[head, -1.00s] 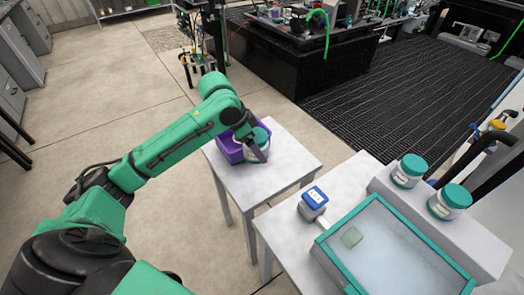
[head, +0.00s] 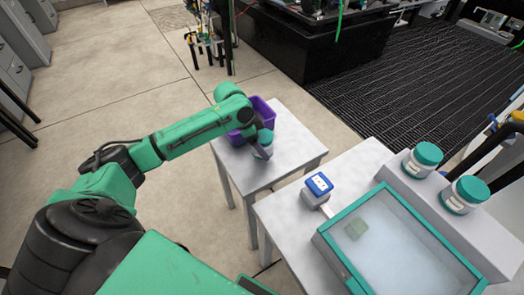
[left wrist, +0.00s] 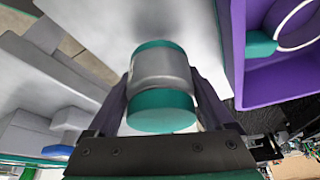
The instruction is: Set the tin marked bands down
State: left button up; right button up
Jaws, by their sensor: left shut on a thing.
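My left gripper (head: 259,146) is shut on a tin (head: 262,153) with a pale grey body and teal ends, above the small white table at the near side of a purple tote (head: 264,106). In the left wrist view, the tin (left wrist: 160,70) sits between the two fingers, its teal lid toward the camera. I cannot read its marking, or tell whether its base touches the table top. The tote (left wrist: 280,88) is at the right there, with a teal and white thing inside. My right gripper is not in view.
The small white table (head: 293,143) has bare room right of the tin. Beside it, a larger table (head: 285,212) bears a blue-topped box (head: 318,184) and a teal-framed case (head: 390,245). Two teal-lidded jars (head: 422,160) (head: 465,195) stand on a grey ledge.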

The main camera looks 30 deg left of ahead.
pick_arm(q)
notch_tip(320, 180, down, 3)
jog(key=shift+f, duration=0.1)
jog(key=o, duration=1.2)
jog(key=shift+c, duration=0.2)
jog(key=v, duration=1.2)
